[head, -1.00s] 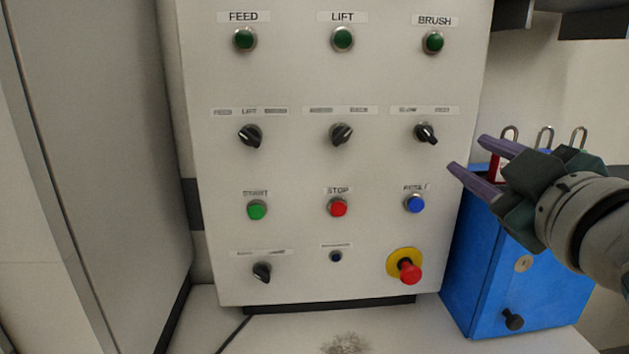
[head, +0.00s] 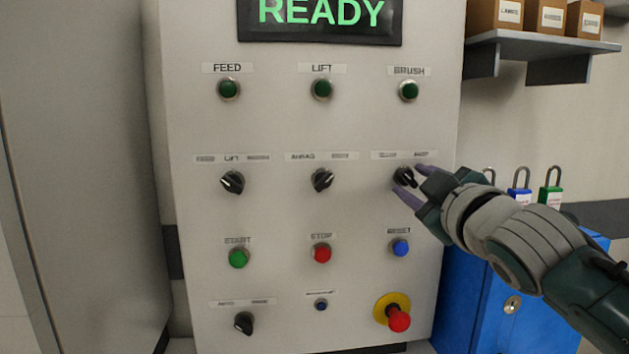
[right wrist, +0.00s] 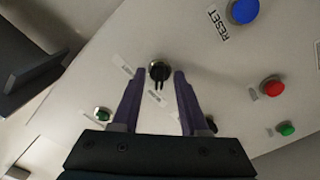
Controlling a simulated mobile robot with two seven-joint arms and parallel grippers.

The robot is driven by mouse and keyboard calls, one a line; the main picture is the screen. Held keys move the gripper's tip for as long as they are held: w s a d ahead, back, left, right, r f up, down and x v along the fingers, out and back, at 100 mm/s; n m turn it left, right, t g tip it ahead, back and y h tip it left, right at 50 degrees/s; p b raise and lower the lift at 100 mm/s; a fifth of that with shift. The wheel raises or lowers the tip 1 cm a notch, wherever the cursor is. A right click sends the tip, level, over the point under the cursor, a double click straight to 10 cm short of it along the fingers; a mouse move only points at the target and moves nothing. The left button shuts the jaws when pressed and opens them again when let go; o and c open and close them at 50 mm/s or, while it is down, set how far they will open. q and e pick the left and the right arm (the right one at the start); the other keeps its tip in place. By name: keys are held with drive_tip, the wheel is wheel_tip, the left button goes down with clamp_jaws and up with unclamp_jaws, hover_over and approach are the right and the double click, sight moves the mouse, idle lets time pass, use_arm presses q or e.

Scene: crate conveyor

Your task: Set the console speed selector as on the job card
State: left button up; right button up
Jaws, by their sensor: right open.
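The speed selector (head: 403,176) is a black rotary knob on the console's right side, under a small two-word label (head: 404,155). It also shows in the right wrist view (right wrist: 159,72). My right gripper (head: 411,181) is open, with its purple fingertips at the selector. In the right wrist view, the fingertips (right wrist: 159,77) lie on either side of the knob with gaps; whether they reach past its face I cannot tell. The fingers partly cover the knob in the head view, so its setting is hard to read. No job card is seen. My left gripper is out of view.
The pale console panel (head: 275,130) bears other selectors, buttons and a READY display (head: 320,14). The red emergency stop (head: 398,319) sits below the gripper, the blue reset button (head: 400,247) nearer. A blue box (head: 470,290) and padlocks stand to the right.

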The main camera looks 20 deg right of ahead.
drive_tip(key=shift+c, duration=0.3)
clamp_jaws()
